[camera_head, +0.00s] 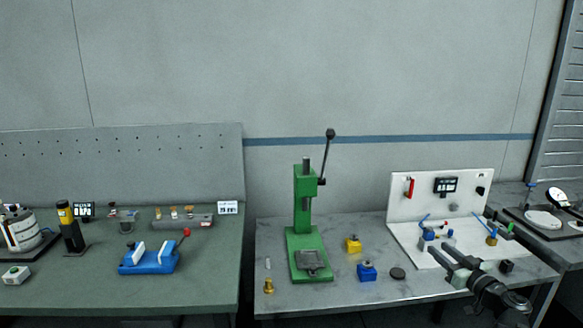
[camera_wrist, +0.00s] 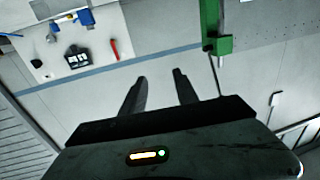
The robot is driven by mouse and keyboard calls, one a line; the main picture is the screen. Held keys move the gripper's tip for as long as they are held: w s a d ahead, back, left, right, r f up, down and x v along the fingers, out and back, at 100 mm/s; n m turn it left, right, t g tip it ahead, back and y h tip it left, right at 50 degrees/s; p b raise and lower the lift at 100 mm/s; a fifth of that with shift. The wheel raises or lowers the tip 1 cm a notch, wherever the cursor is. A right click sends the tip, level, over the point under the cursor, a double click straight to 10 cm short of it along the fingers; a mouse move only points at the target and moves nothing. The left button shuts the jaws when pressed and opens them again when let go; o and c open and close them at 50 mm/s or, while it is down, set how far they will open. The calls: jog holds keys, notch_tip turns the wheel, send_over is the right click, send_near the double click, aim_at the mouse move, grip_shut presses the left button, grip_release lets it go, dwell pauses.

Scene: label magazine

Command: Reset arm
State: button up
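My gripper (camera_head: 441,249) is at the lower right of the head view, in front of the white fixture board and above the right-hand bench. In the wrist view my gripper (camera_wrist: 160,75) shows two dark fingers held apart, with nothing between them. The wrist view is roughly upside down and shows the wall beyond the fingertips. Part of the bench top beneath my arm is hidden by it.
A green press (camera_head: 306,225) with a raised lever stands left of my gripper. Yellow (camera_head: 353,245) and blue (camera_head: 367,271) blocks and a dark disc (camera_head: 397,273) lie between them. The white board (camera_head: 412,205) stands behind. A blue vise (camera_head: 149,259) sits on the left bench.

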jog(key=w+a+f+n+g+y, duration=0.2)
jog(key=a, duration=0.8)
jog(key=w+a+f+n+g+y, duration=0.1)
jog(key=w+a+n+g+y, duration=0.1)
jog(key=a, duration=0.7)
jog(key=s+a+f+n+g+p, duration=0.1)
jog(key=s+a+f+g, duration=0.2)
jog(key=a, duration=0.5)
jog(key=s+a+f+n+g+p, duration=0.1)
jog(key=s+a+f+n+g, duration=0.15)
jog(key=a+f, duration=0.4)
jog(key=s+a+f+m+g+h, duration=0.2)
jog(key=s+a+f+g+h, duration=0.1)
jog(key=s+a+f+g, duration=0.25)
jog(key=s+d+f+m+g+h, duration=0.2)
jog(key=s+d+m+h, duration=0.3)
jog(key=d, duration=0.5)
jog(key=s+f+m, duration=0.1)
jog(key=s+m, duration=0.1)
jog(key=m, duration=0.1)
jog(key=shift+d+f, duration=0.25)
jog(key=shift+f, duration=0.1)
jog(key=shift+w+a+m, duration=0.1)
jog(key=shift+a+m, duration=0.05)
jog(key=shift+m, duration=0.1)
jog(key=shift+c, duration=0.4)
